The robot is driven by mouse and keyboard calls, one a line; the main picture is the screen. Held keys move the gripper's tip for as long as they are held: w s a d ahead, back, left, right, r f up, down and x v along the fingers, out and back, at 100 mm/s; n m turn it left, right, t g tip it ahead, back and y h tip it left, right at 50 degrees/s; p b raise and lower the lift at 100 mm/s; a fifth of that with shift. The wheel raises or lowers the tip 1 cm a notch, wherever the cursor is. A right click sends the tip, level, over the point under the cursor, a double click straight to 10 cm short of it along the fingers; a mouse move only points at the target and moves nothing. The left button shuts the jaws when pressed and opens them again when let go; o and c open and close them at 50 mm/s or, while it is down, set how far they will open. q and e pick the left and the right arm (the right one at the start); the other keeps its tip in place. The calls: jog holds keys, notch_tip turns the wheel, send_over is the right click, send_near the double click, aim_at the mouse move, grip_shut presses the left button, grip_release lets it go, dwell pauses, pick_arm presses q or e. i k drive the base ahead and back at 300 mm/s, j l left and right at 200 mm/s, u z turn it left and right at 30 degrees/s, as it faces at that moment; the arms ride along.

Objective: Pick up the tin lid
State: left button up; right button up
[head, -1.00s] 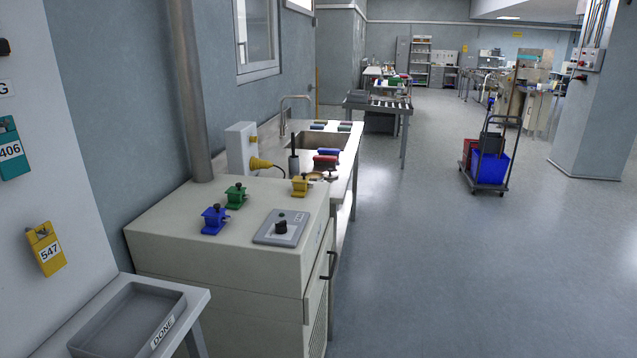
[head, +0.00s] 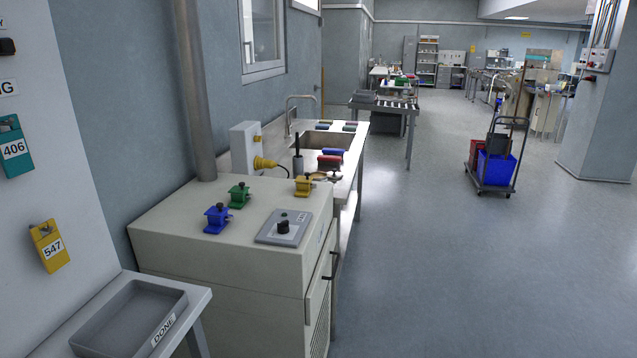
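I cannot make out a tin lid for certain in the head view. A small round tan thing (head: 320,177) lies on the metal sink counter (head: 345,178), behind the cream cabinet, partly hidden by a yellow clamp-like block (head: 304,185). It is too small to tell whether it is the lid. Neither of my grippers is in view.
The cream cabinet (head: 240,265) carries blue (head: 217,218) and green (head: 239,194) blocks and a grey control panel (head: 284,227). A grey DONE tray (head: 130,320) stands front left. A trolley (head: 492,160) stands at right. The floor (head: 450,270) between is clear.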

aim_at(334, 174)
jog(key=i+l+z, duration=0.1)
jog(key=z, duration=0.35)
jog(key=i+z, duration=0.25)
jog(key=z, duration=0.2)
jog(key=i, duration=4.3)
jog(key=i+u, duration=0.15)
jog(key=u, duration=0.2)
jog(key=i+l+u, duration=0.1)
jog(key=u, duration=0.25)
jog(key=i+l+u, duration=0.15)
jog(key=u, duration=0.2)
jog(key=i+u, duration=0.1)
jog(key=u, duration=1.45)
